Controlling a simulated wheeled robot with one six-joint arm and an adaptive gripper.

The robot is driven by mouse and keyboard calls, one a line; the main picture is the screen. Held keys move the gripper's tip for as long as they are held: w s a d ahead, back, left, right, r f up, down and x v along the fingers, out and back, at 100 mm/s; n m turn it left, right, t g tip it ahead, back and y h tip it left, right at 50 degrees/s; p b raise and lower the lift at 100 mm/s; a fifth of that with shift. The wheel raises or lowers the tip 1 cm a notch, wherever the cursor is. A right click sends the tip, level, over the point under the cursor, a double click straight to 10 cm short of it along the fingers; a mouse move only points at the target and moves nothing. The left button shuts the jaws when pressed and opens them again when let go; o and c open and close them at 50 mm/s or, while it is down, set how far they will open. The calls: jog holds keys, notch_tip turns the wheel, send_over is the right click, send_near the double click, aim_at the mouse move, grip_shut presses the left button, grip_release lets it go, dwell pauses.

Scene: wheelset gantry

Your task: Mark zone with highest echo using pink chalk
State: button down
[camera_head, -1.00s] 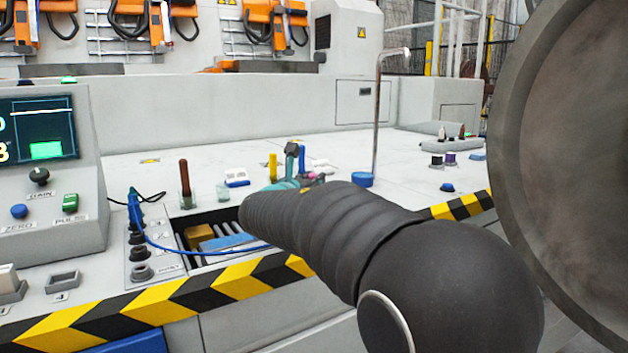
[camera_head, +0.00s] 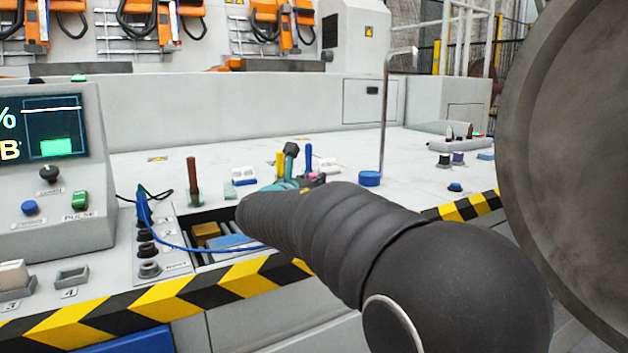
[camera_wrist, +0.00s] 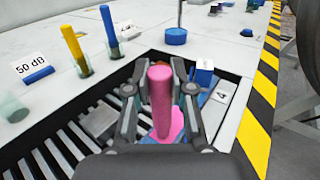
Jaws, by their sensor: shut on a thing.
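In the wrist view my gripper (camera_wrist: 158,82) is shut on the pink chalk (camera_wrist: 161,103), which stands roughly upright between the fingers. The fingers are above a slotted recess (camera_wrist: 45,150) in the bench top. A pink patch shows below the chalk; I cannot tell whether it is part of it. The big dark wheel (camera_head: 575,150) stands at the right. The console screen (camera_head: 52,128) at the left is cut by the picture edge, showing a green block and partial text.
In the wrist view a yellow stick (camera_wrist: 72,45) and a blue stick (camera_wrist: 108,27) stand in clear cups beside a "50 dB" label (camera_wrist: 36,68). A brown stick (camera_head: 193,175) and a metal pole on a blue base (camera_head: 369,179) stand on the bench. A blue cable (camera_head: 190,245) crosses the recess.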

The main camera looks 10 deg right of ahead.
jog(key=shift+r+p, duration=2.85)
jog(key=shift+r, duration=0.6)
